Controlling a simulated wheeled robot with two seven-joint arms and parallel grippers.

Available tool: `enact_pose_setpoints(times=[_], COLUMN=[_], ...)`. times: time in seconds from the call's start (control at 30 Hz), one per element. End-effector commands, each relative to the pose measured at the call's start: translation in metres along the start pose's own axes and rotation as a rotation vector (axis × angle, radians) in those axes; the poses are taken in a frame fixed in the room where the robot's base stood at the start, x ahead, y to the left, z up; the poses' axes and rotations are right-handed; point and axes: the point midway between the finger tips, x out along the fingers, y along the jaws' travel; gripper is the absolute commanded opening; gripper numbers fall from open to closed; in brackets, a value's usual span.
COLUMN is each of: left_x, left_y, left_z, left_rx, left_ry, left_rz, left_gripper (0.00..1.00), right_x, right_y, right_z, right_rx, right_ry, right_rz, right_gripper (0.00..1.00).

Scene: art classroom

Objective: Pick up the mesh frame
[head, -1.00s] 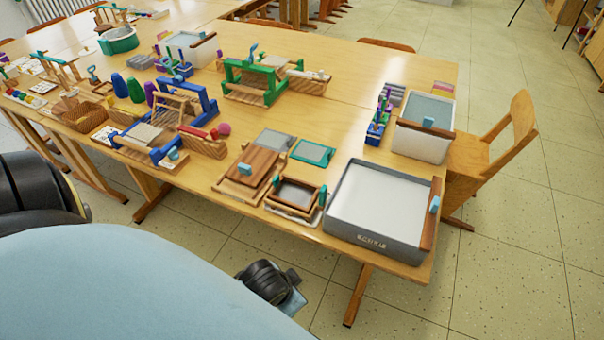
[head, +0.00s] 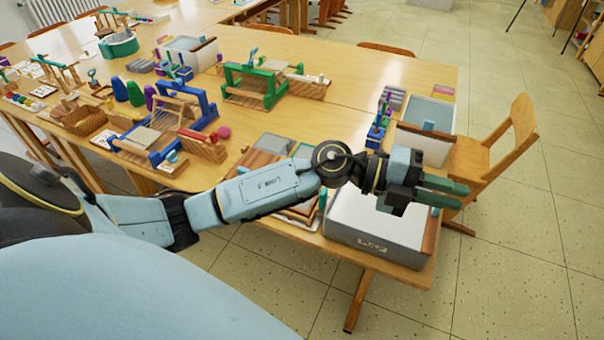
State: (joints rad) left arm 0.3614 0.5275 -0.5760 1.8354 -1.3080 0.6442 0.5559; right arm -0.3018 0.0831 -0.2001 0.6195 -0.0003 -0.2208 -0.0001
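My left arm reaches in from the left, across the near edge of the table. My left gripper (head: 462,197) is over the right side of the large grey vat (head: 385,238), near its wooden rim piece. Its two green fingers point right, look apart, and hold nothing. A flat grey mesh panel (head: 274,143) and a green-edged mesh panel (head: 306,152) lie behind the arm, each partly hidden. A wooden frame (head: 302,212) beside the vat is mostly covered by the arm. I cannot tell which is the mesh frame. My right gripper is not in view.
A smaller white tub (head: 425,145) and a purple-and-green tool rack (head: 380,125) stand behind the gripper. A wooden chair (head: 495,150) is at the right. Blue (head: 175,125) and green (head: 255,83) frame stands are farther left.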

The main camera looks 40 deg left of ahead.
Motion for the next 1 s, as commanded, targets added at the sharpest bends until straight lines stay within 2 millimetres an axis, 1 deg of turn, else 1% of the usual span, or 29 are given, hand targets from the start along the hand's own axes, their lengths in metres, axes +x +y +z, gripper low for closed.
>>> enact_pose_setpoints(times=[0.03, 0.07, 0.1, 0.17, 0.2, 0.27, 0.3, 0.37, 0.4, 0.5, 0.6, 0.67, 0.77, 1.0], left_x=[-0.004, -0.009, -0.017, -0.036, -0.053, -0.081, -0.101, -0.132, -0.150, -0.190, -0.215, -0.223, -0.228, -0.226], left_y=[0.013, 0.023, 0.036, 0.055, 0.065, 0.077, 0.082, 0.084, 0.084, 0.078, 0.072, 0.071, 0.082, 0.129], left_z=[0.002, 0.004, 0.008, 0.018, 0.028, 0.044, 0.056, 0.072, 0.081, 0.098, 0.107, 0.110, 0.111, 0.115], left_rx=[0.069, 0.101, 0.138, 0.183, 0.205, 0.224, 0.229, 0.225, 0.217, 0.191, 0.165, 0.155, 0.147, 0.147], left_ry=[0.060, 0.093, 0.129, 0.165, 0.178, 0.177, 0.167, 0.141, 0.119, 0.062, 0.019, 0.004, -0.002, 0.000], left_rz=[0.135, 0.219, 0.337, 0.524, 0.650, 0.836, 0.954, 1.113, 1.208, 1.391, 1.501, 1.536, 1.559, 1.556], left_gripper=[0.18, 0.18, 0.18, 0.18, 0.18, 0.18, 0.18, 0.18, 0.18, 0.18, 0.18, 0.18, 0.18, 0.18], right_x=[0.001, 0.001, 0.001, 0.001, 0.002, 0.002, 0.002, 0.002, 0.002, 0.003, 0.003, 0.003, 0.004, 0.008], right_y=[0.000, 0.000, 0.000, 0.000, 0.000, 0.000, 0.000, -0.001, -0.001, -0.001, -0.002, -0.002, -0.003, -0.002], right_z=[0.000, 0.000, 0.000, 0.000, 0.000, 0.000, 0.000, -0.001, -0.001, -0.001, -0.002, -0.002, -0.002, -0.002], right_rx=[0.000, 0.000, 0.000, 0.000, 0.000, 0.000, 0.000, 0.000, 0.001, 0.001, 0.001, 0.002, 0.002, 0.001], right_ry=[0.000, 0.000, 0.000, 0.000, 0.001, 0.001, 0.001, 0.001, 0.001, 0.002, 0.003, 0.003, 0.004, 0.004], right_rz=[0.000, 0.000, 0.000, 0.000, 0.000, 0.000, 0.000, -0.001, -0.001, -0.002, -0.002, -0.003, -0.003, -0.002], right_gripper=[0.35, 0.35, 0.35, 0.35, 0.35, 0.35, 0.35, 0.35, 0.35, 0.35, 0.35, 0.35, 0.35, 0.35])
